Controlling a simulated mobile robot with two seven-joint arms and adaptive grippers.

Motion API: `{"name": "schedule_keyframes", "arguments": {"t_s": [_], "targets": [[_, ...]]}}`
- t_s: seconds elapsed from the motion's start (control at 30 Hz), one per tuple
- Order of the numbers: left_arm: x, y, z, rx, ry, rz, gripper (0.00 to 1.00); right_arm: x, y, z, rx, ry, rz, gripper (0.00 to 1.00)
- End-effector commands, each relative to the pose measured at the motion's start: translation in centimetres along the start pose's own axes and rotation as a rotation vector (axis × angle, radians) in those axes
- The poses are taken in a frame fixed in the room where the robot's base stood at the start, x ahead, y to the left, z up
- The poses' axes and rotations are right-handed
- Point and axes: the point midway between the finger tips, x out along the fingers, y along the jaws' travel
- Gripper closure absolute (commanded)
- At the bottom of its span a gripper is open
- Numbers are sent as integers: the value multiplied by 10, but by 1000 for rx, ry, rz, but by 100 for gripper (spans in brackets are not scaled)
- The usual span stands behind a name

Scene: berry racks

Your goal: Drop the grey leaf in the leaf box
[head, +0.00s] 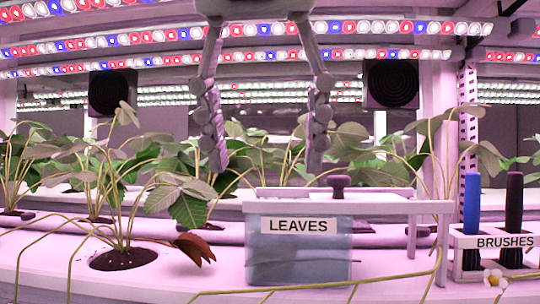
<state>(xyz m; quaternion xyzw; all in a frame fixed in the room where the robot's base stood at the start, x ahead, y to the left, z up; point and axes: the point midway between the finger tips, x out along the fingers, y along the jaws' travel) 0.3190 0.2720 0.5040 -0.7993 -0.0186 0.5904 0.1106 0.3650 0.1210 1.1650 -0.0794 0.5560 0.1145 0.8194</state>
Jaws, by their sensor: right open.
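The leaf box (298,258) is a bluish see-through box labelled LEAVES, standing at the front centre. A pale lid with a dark knob (338,186) lies over its top and reaches out to the right; I cannot tell whether it covers the whole opening. My right gripper (267,160) hangs from the top, its two fingers wide apart and empty, above and behind the box. Several dull greyish leaves show on the plants, one being a leaf (200,189) left of the box; I cannot tell which is the grey leaf. My left gripper is out of view.
A potted plant (122,259) with a drooping reddish-brown leaf (194,248) stands left of the box. A BRUSHES holder (500,258) with a blue and a black handle stands at the right. More plants fill the back.

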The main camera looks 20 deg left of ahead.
Motion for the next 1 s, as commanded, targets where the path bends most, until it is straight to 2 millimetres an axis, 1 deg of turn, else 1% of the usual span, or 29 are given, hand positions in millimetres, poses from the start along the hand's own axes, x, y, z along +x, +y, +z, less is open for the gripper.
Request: {"name": "schedule_keyframes", "arguments": {"t_s": [0.03, 0.1, 0.2, 0.3, 0.47, 0.87, 0.93, 1.0], "targets": [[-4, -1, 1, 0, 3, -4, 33, -3, 0, -11, -4, -3, -1, 38], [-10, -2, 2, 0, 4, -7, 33, -8, 0, -23, -3, -2, -1, 38], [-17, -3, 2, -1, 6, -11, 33, -14, 0, -35, -1, -2, 0, 38], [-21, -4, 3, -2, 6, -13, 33, -17, 0, -43, 0, -2, 0, 38], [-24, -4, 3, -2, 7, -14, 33, -19, 0, -48, 0, 1, 0, 38], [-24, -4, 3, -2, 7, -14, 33, -19, 0, -47, 0, 1, 1, 38], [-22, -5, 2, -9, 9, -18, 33, -16, 2, -47, -8, 8, 19, 38], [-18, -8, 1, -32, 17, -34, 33, -5, 6, -45, -35, 30, 86, 38]]}}
